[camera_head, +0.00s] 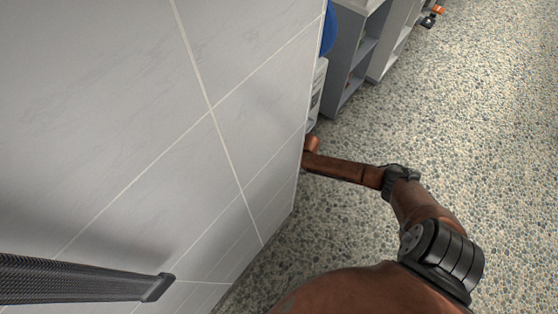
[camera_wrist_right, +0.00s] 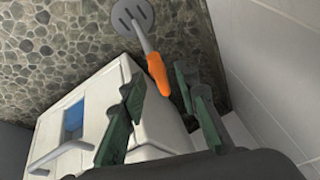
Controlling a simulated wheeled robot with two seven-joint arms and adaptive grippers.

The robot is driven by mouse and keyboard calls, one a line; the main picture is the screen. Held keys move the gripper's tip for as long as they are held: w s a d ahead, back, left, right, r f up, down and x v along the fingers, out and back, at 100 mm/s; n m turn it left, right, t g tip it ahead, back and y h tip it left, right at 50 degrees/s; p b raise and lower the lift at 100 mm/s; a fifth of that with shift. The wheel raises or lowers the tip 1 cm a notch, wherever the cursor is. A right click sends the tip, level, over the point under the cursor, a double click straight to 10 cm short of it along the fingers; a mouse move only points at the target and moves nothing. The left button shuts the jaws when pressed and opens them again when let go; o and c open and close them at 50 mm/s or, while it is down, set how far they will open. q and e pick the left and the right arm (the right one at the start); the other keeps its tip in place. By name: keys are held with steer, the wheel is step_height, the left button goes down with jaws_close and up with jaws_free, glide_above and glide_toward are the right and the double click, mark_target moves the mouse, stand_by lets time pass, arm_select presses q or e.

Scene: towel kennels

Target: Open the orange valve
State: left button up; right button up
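I cannot make out an orange valve for certain. In the right wrist view, a tool with an orange handle (camera_wrist_right: 158,73) and a grey slotted head (camera_wrist_right: 132,16) extends above a white box-like unit (camera_wrist_right: 100,112). My right gripper (camera_wrist_right: 162,84) is open, its dark green fingers apart. The orange handle appears between and beyond the fingertips; I see no grip on it. In the head view my right arm reaches behind the edge of the tiled wall, which hides its gripper. My left gripper is in neither view.
A pale tiled wall (camera_head: 110,110) fills the left of the head view. A dark ribbed bar (camera_head: 75,282) crosses its lower left. Grey shelving (camera_head: 350,55) stands beyond the wall edge. A small orange and black object (camera_head: 433,15) is at the top right. The pebbled floor (camera_head: 480,120) is open at right.

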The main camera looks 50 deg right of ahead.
steer(key=shift+w+f, duration=0.1)
steer(key=shift+f, duration=0.15)
jaws_close()
stand_by(0.3)
